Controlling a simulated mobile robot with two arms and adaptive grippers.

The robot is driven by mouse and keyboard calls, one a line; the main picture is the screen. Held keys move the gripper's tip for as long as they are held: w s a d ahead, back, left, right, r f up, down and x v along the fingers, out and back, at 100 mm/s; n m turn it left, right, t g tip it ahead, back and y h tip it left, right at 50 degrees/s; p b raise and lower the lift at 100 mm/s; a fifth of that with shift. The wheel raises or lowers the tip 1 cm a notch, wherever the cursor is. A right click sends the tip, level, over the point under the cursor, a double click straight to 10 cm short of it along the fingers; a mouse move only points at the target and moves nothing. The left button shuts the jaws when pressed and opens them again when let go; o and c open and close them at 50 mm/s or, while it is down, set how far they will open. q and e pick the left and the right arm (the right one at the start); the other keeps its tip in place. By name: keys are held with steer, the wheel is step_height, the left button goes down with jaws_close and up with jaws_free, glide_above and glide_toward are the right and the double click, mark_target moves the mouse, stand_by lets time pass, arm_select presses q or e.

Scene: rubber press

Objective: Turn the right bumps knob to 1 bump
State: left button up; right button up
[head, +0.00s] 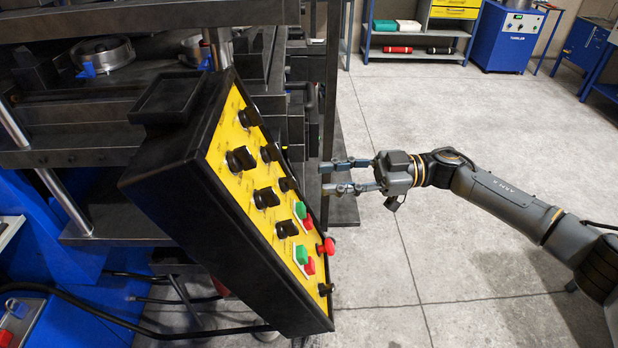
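A yellow control panel (236,184) in a black slanted housing (170,195) stands left of centre, with several black knobs, such as an upper one (240,159) and a lower one (287,229). The labels are too small to read, so I cannot tell which is the right bumps knob or its setting. My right gripper (322,178) comes in from the right, with its two fingers apart and nothing between them. It is to the right of the panel and appears apart from the knobs. My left gripper is not in view.
Green and red buttons (302,255) and a red mushroom button (326,247) sit on the panel. The dark metal press (75,125) is behind and left. A blue cabinet (507,40) and a shelf (416,54) stand at the back. The concrete floor at right is clear.

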steer(key=d, duration=0.5)
steer(key=shift+w+d, duration=0.2)
steer(key=shift+w, duration=0.05)
